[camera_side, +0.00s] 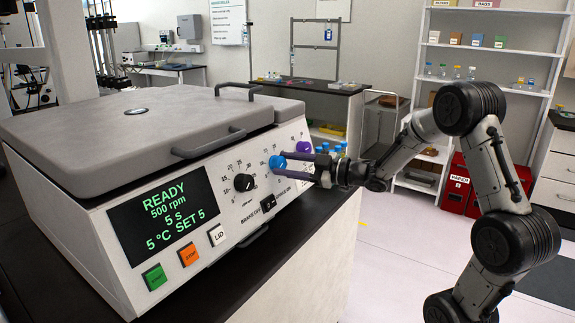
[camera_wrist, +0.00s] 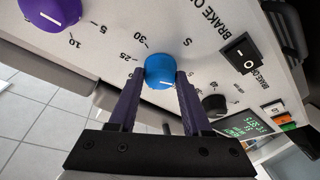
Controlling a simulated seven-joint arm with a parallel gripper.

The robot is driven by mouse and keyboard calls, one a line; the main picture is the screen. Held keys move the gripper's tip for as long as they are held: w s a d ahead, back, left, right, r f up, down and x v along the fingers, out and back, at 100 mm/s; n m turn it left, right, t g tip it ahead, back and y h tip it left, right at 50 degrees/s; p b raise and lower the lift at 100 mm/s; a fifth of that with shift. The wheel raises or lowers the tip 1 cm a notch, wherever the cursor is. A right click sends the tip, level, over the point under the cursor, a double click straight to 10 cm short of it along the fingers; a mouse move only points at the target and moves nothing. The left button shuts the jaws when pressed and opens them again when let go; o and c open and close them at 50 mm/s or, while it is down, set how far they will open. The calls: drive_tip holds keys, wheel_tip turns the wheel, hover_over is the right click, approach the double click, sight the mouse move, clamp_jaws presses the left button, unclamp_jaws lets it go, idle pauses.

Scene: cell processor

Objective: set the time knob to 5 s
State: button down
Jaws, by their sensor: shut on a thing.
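The cell processor (camera_side: 105,215) has a sloped white front panel. Its display (camera_side: 163,217) reads READY, 500 rpm, 5 s and 5 °C SET 5. A blue knob (camera_side: 277,163) sits on the panel between a black knob (camera_side: 243,183) and a purple knob (camera_side: 303,147). My gripper (camera_side: 285,164) is shut on the blue knob, its two dark fingers reaching in from the right. In the wrist view the blue knob (camera_wrist: 159,71) is between the fingertips (camera_wrist: 160,78), with a white pointer mark near its lower right edge. The letter S is printed beside it.
A brake rocker switch (camera_side: 268,201) is below the knobs. Green, orange and white LID buttons (camera_side: 217,235) line the lower panel. Lid handles (camera_side: 209,144) stick out above the knobs. Open floor lies to the right.

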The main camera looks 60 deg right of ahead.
drive_tip(key=shift+c, duration=1.7)
unclamp_jaws()
drive_tip(key=v, duration=1.2)
drive_tip(key=shift+a, duration=0.1)
